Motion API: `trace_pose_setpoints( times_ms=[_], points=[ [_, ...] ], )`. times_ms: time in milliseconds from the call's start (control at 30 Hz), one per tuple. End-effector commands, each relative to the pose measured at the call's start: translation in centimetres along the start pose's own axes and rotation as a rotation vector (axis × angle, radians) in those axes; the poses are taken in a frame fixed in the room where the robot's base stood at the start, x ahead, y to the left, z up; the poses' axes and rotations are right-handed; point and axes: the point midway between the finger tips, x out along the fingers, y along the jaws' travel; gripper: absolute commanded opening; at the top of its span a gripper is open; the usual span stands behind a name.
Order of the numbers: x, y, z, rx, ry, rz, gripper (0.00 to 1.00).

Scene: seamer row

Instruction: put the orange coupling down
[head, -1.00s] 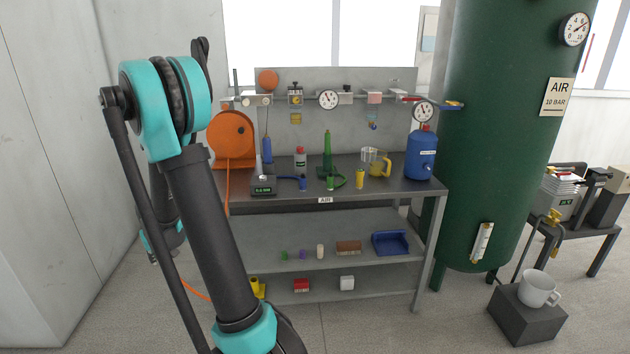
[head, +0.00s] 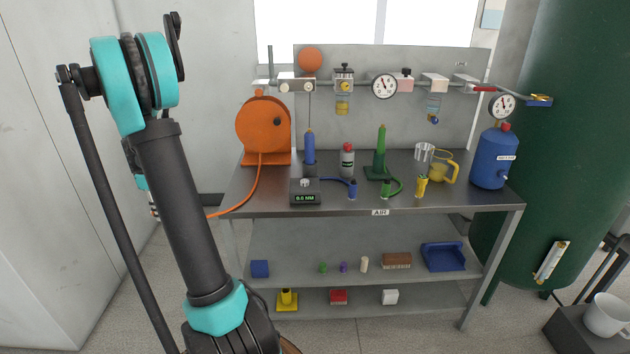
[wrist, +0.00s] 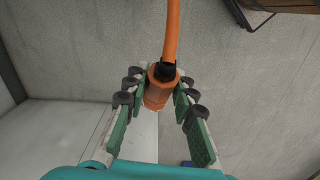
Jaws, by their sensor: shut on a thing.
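The orange coupling (wrist: 157,92) shows in the wrist view between the green-padded fingers of my gripper (wrist: 160,98). The gripper is shut on it. A black collar joins the coupling to an orange hose that runs up out of the picture. The coupling is off any surface, with grey floor behind it. There the orange hose (head: 258,185) comes from the orange reel (head: 264,130), crosses the bench's left edge and goes behind my arm.
The steel bench (head: 330,201) holds a torque display (head: 305,196), a blue tool, a green tool, a jug (head: 446,168) and a blue tank (head: 493,160). Small items sit on its two lower shelves. A green air tank stands at right. A strip of bench top along the front is clear.

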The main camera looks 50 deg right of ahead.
Motion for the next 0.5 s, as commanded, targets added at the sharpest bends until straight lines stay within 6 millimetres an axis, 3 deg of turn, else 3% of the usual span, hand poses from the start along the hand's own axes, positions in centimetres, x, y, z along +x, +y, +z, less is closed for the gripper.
trace_pose_setpoints(
  times_ms=[100,300,500],
  points=[
    [-2.9,3.4,3.6,-0.243,-0.23,0.035,0.0],
    [-8.1,7.7,10.1,-0.592,-0.577,0.201,0.0],
    [-14.7,11.3,17.1,-0.788,-0.853,0.413,0.0]
  ],
)
